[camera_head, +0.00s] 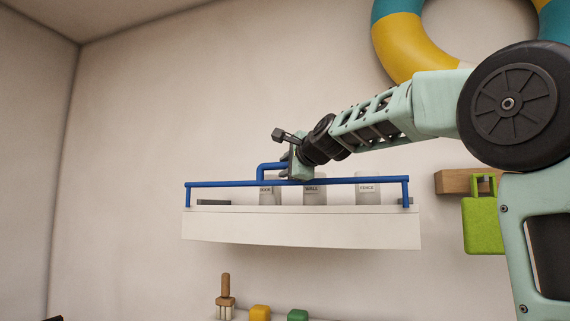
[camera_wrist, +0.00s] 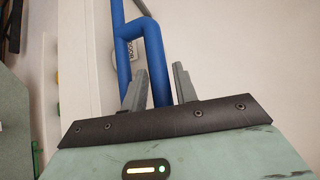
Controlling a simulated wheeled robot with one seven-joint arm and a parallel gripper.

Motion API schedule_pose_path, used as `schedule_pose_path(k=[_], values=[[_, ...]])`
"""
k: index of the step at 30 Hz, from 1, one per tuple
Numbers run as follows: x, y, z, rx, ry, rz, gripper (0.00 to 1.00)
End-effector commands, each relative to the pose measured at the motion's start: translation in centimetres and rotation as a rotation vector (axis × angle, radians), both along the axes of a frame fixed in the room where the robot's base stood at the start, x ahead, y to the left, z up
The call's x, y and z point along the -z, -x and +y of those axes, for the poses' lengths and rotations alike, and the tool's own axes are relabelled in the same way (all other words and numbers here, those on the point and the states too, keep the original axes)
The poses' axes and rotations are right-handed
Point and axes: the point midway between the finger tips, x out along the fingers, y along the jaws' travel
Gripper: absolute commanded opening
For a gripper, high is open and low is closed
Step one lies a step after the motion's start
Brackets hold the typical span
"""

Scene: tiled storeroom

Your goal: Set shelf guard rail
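The blue guard rail (camera_head: 225,184) runs level along the front of the white shelf (camera_head: 300,228), with a short post at each end reaching down to the shelf top. Whether the posts are seated cannot be told. A raised blue handle (camera_head: 268,166) rises from its middle. My gripper (camera_head: 292,168) is at this handle above the shelf. In the wrist view the handle (camera_wrist: 156,68) passes between my two grey fingers (camera_wrist: 160,86). The left finger is close to the handle, and a narrow gap shows at the right finger. The gripper looks open around it.
Several labelled jars (camera_head: 367,189) stand on the shelf behind the rail. A green block-like item (camera_head: 482,226) hangs from a wooden wall block at right. A lower shelf holds a brush (camera_head: 226,295) and coloured items. The wall left of the shelf is bare.

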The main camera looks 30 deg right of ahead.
Motion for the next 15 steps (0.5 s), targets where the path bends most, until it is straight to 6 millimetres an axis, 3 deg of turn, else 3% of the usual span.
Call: schedule_pose_path(k=[11, 12, 15], values=[[0.10, -0.76, -0.07, 0.000, 0.000, 0.000, 0.29], [0.10, -0.76, -0.07, 0.000, 0.000, 0.000, 0.26], [0.10, -0.75, -0.07, 0.000, 0.000, 0.000, 0.00]])
